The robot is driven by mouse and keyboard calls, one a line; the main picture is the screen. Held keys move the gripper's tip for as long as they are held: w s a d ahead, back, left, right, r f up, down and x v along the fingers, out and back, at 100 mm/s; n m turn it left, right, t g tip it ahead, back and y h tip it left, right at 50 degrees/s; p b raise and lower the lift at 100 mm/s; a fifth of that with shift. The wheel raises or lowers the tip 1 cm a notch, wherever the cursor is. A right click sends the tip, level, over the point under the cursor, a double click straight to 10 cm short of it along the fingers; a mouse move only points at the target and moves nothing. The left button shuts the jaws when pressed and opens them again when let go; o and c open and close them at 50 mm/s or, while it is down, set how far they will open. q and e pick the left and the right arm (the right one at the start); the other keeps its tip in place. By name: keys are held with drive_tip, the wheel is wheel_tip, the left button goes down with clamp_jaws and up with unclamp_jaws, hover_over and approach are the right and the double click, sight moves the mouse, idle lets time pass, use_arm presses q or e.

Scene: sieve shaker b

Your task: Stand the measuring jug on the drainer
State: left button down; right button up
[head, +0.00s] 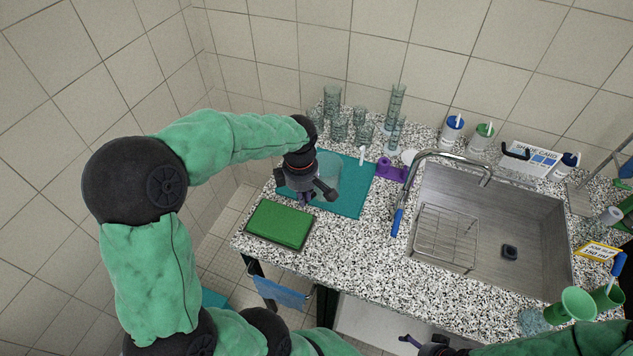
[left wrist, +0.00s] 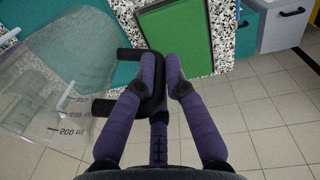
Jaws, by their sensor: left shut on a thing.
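The measuring jug (head: 328,172) is clear with a black handle and printed volume marks. In the left wrist view the jug (left wrist: 60,95) fills the left side, its marks upside down. My left gripper (head: 314,198) has its purple fingers (left wrist: 165,80) closed on the handle. The jug is over the teal mat (head: 354,202) at the back left of the counter; I cannot tell whether it touches. A wire rack (head: 445,236) sits in the sink. My right gripper (head: 412,343) shows only partly at the bottom edge; its jaws are unclear.
A green pad in a dark tray (head: 280,225) lies in front of the mat. Several glasses (head: 340,125) stand behind it. The tap (head: 405,190) and sink (head: 510,215) are to the right. Green funnels (head: 572,303) stand front right. Speckled counter (head: 350,255) is clear in the middle.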

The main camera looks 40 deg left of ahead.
use_arm(q)
drive_tip(key=shift+w+a+f+b, duration=0.15)
drive_tip(key=shift+w+a+f, duration=1.05)
drive_tip(key=shift+w+f, duration=0.6)
drive_tip(key=shift+w+a+f+b, duration=0.2)
drive_tip(key=shift+w+a+f, duration=1.05)
drive_tip(key=shift+f, duration=1)
drive_tip(key=shift+w+a+f+b, duration=0.15)
drive_tip(key=shift+w+a+f, duration=1)
drive_tip(key=shift+w+f, duration=0.65)
drive_tip(key=shift+s+f, duration=0.15)
drive_tip(key=shift+s, duration=0.05)
drive_tip(key=shift+f, duration=0.15)
drive_tip(key=c, duration=1.7)
unclamp_jaws()
drive_tip(key=shift+f, duration=0.1)
drive_tip(key=shift+c, duration=0.2)
drive_tip(key=o, duration=0.4)
drive_tip(key=shift+o, duration=0.2)
